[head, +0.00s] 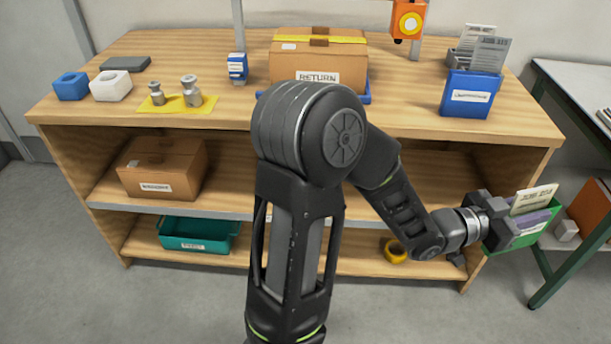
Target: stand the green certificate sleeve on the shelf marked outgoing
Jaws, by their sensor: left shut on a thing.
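The green certificate sleeve (532,232) is at the right of the head view, beside the right end of the wooden table. Pale papers (533,199) and a purple-grey piece stick up out of it. My left gripper (507,222) is shut on the sleeve and holds it upright, slightly tilted; the fingers partly hide it. The wooden unit has a middle shelf (240,192) and a lower shelf (325,264). I can read no outgoing mark on either. My arm hides the centre of both shelves. My right gripper is not in view.
A RETURN box (318,60) and a blue paper holder (468,94) stand on the tabletop. A brown box (163,168) is on the middle shelf; a teal bin (200,233) and yellow tape roll (395,250) are below. A grey side table (588,92) stands at right.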

